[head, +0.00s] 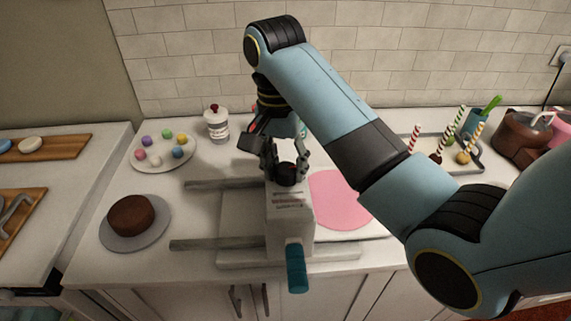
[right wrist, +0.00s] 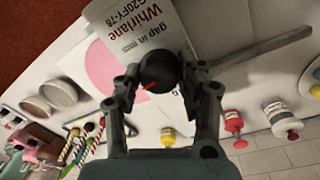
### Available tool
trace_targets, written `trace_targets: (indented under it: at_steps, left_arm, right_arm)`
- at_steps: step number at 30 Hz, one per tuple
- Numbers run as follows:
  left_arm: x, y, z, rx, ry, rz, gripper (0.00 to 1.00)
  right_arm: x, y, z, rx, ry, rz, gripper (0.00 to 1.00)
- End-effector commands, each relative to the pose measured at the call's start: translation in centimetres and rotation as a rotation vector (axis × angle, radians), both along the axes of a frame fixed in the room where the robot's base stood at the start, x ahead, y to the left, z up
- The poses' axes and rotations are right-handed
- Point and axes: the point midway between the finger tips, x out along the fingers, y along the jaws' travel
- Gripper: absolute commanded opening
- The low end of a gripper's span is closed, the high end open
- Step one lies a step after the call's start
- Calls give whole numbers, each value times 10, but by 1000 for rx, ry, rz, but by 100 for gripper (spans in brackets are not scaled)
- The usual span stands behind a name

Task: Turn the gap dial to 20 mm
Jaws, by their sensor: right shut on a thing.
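The dough sheeter (head: 284,222) stands on the counter with a teal handle (head: 296,270) at its front. Its dark round gap dial (head: 287,180) sits on top; it also shows in the right wrist view (right wrist: 160,76) with a red pointer mark. Lettering beside it reads "gap in mm". The numbers around the dial are too small or hidden to read, so its setting cannot be told. My right gripper (head: 285,166) points down over the dial, its fingers (right wrist: 158,88) shut on either side of it. My left gripper is not in view.
A pink sheet (head: 338,199) lies right of the sheeter's head. A chocolate cake (head: 131,215) on a grey turntable and a plate of coloured balls (head: 164,152) stand left. A white bottle (head: 217,124) stands behind. A tray with striped sticks (head: 463,152) is at the back right.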

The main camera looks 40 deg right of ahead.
Motion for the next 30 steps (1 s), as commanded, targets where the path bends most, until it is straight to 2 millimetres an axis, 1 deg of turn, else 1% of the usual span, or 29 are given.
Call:
trace_targets:
  at_steps: [9,23,24,29,30]
  left_arm:
    - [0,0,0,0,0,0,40]
    - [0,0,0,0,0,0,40]
    - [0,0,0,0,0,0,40]
    - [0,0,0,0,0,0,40]
    - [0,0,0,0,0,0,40]
  right_arm:
    - [2,-1,1,-1,-5,-92,8]
    - [2,-1,1,-1,-6,-104,8]
    - [2,-1,1,-1,-7,-104,43]
    - [1,-1,1,-1,-4,-103,64]
    - [1,0,1,-1,-4,-103,64]
